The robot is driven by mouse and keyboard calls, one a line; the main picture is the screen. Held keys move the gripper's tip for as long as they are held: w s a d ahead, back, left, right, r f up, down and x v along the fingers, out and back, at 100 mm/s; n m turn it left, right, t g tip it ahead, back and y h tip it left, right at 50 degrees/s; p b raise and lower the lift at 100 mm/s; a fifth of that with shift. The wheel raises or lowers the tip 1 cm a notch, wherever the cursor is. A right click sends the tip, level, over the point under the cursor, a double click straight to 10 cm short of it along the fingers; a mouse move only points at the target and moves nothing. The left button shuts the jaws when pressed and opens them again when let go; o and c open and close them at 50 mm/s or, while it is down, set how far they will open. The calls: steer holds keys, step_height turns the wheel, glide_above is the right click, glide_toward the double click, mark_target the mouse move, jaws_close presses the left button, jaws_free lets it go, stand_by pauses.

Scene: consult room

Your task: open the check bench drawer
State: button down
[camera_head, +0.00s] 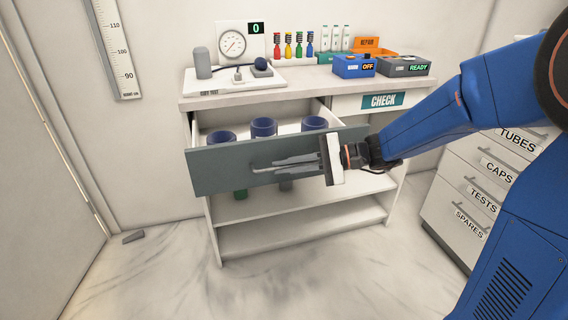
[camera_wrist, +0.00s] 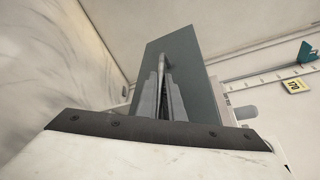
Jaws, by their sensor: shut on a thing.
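The check bench (camera_head: 240,100) stands against the wall, with a "CHECK" label at its right front. Its drawer, with a grey front (camera_head: 222,170), is pulled out toward me, and several dark blue rings or cups (camera_head: 264,127) show inside. My gripper (camera_head: 262,166) is at the drawer front, its fingers shut on the bar handle (camera_head: 285,165). In the wrist view, the fingers (camera_wrist: 162,80) close around the handle against the grey drawer front (camera_wrist: 190,60). The drawer's floor is mostly hidden by its front.
A dial gauge (camera_head: 233,44), colored vials, an orange bin and blue and grey boxes (camera_head: 403,66) stand on the bench top. A labelled white cabinet (camera_head: 465,190) stands at the right. A door (camera_head: 40,190) is at the left. The floor in front is clear except for a small wedge (camera_head: 132,237).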

steer(key=shift+s, duration=0.2)
steer(key=c, duration=2.2)
jaws_free()
steer(key=shift+d, duration=0.1)
steer(key=v, duration=1.7)
steer(key=shift+d+r, duration=0.1)
steer(key=shift+d, duration=0.1)
